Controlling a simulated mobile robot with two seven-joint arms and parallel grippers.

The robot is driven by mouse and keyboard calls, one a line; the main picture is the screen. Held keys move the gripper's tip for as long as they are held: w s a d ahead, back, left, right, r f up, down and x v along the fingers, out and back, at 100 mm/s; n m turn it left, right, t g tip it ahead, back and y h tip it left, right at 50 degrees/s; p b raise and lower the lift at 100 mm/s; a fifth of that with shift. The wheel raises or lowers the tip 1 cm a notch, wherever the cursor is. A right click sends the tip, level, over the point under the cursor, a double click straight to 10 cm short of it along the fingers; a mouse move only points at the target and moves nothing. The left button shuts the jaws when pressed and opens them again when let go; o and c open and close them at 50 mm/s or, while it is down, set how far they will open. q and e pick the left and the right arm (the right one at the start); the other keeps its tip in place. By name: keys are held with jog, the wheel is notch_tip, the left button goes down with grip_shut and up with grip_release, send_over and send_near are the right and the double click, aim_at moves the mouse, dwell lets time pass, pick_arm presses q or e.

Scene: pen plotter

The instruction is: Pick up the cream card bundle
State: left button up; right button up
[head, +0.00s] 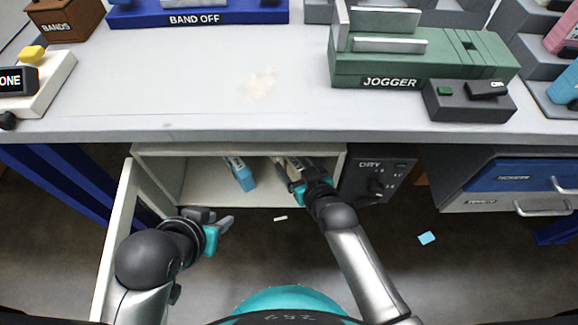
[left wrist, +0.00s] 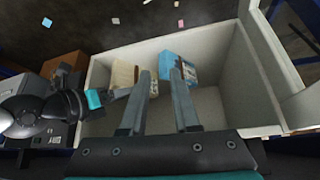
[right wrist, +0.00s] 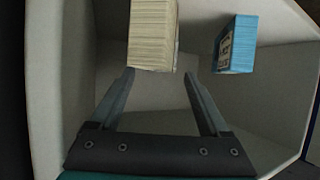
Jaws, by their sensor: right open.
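The cream card bundle (right wrist: 152,38) stands in a pale open cabinet (head: 205,185) under the bench. In the left wrist view the bundle (left wrist: 122,74) is partly hidden by my right gripper. My right gripper (right wrist: 158,72) is open, with its fingertips near the bundle's close end, one toward each side. I cannot tell whether they touch it. In the head view my right gripper (head: 288,176) reaches into the cabinet and covers much of the bundle. My left gripper (head: 212,217) is open and empty outside the cabinet, near its open door; its fingers (left wrist: 160,85) show apart in the left wrist view.
A blue card bundle (right wrist: 236,44) stands in the cabinet right of the cream one in the right wrist view. The cabinet door (head: 118,225) hangs open at left. A dark DRY unit (head: 375,180) stands beside the cabinet. The bench edge (head: 250,136) is above.

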jog(key=shift+b+x, duration=0.5)
jog(key=shift+x, duration=0.4)
pick_arm(q)
jog(key=shift+w+d+f+t+h, duration=0.1)
jog(key=shift+w+d+t+h, duration=0.25)
jog(key=shift+w+d+t, duration=0.45)
jog(key=shift+w+d+f+t+h, duration=0.1)
jog(key=shift+w+d+t+h, duration=0.35)
jog(key=shift+d, duration=0.45)
pick_arm(e)
jog(key=shift+w+a+f, duration=0.1)
jog(key=shift+w, duration=0.1)
grip_shut()
